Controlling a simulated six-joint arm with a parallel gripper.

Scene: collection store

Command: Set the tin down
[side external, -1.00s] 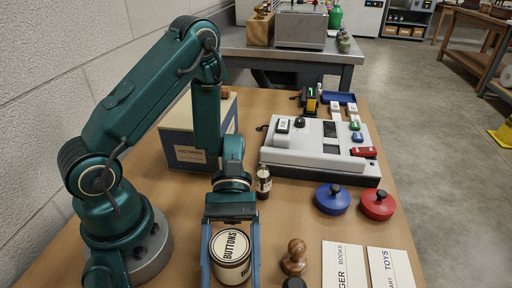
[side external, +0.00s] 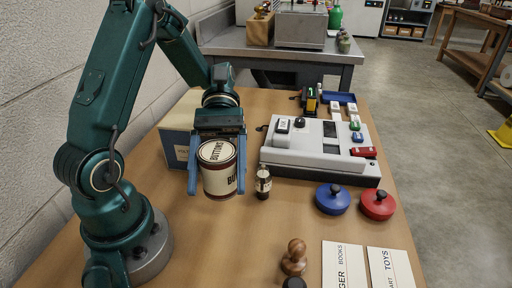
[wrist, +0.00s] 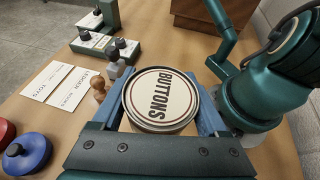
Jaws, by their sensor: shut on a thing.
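The tin (side external: 219,173) is round, with a cream label reading "BUTTONS" on its lid and dark red bands on its side. My gripper (side external: 217,178) is shut on the tin, one blue finger on each side of it. In the side external view the tin appears held up above the wooden table (side external: 210,255), roughly upright with its lid showing. In the wrist view the tin (wrist: 160,97) sits between the fingers, lid facing the camera. Its underside is hidden.
A small dark bottle (side external: 263,183) stands just right of the tin. A box (side external: 176,148) stands behind it. A grey device (side external: 320,150), a blue knobbed lid (side external: 332,199) and a red one (side external: 377,203) lie right. A wooden stamp (side external: 294,258) and cards (side external: 343,265) are at the front.

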